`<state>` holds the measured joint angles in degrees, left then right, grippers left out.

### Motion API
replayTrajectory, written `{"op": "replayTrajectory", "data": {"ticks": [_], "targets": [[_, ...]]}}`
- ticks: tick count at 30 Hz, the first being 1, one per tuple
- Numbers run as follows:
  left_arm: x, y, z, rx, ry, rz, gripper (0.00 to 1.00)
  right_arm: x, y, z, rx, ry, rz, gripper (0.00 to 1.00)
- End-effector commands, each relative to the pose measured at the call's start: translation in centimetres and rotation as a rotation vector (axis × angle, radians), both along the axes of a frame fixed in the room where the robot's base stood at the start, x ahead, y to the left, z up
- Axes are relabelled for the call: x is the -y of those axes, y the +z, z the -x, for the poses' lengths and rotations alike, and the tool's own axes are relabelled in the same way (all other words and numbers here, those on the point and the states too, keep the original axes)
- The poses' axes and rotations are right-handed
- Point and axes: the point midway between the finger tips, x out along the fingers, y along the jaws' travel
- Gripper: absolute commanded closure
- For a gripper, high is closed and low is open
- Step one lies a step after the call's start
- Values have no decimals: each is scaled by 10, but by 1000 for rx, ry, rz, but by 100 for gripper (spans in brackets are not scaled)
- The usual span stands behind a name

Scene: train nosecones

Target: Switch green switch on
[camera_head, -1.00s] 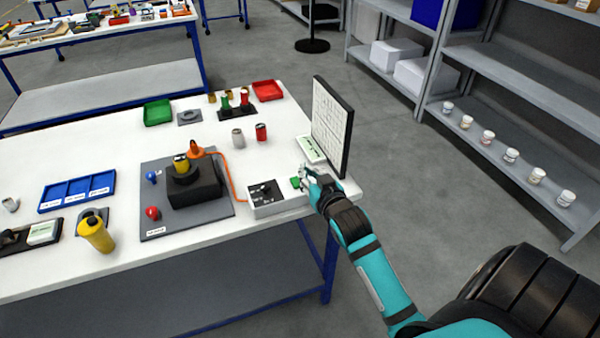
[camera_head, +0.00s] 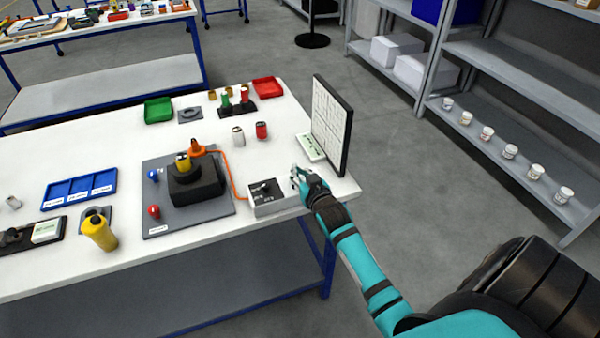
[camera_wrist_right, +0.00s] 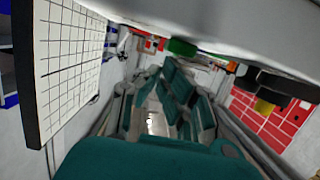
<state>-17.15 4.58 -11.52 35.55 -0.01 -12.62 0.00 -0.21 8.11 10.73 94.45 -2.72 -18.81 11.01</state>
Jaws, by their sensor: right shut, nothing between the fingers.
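The grey switch box (camera_head: 270,205) sits at the table's right front edge, with an orange cable running to it. I cannot make out a green switch on it in the head view. In the right wrist view a green piece (camera_wrist_right: 182,47) shows at the edge of a pale surface; I cannot tell for sure whether it is the switch. My right gripper (camera_head: 295,175) is just right of the box, beside its right end, shut with nothing held. I cannot tell whether it touches the box. My left gripper is not in view.
A gridded panel (camera_head: 328,125) stands upright close behind my right gripper. A grey mat (camera_head: 210,208) with a black motor block (camera_head: 198,190) lies left of the box. A white can (camera_head: 238,136) and a red can (camera_head: 261,131) stand behind it. Shelves (camera_head: 520,85) are at the right.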

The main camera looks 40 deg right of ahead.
Motion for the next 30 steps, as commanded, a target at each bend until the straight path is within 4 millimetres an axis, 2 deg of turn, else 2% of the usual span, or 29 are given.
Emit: {"op": "replayTrajectory", "data": {"ticks": [6, 9, 30], "targets": [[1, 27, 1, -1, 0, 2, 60, 1, 2, -4, -77, 0, -17, 100], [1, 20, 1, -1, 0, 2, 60, 1, -5, -3, -80, 1, -18, 100], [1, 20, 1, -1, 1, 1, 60, 4, -1, -19, -79, 1, -19, 100]]}}
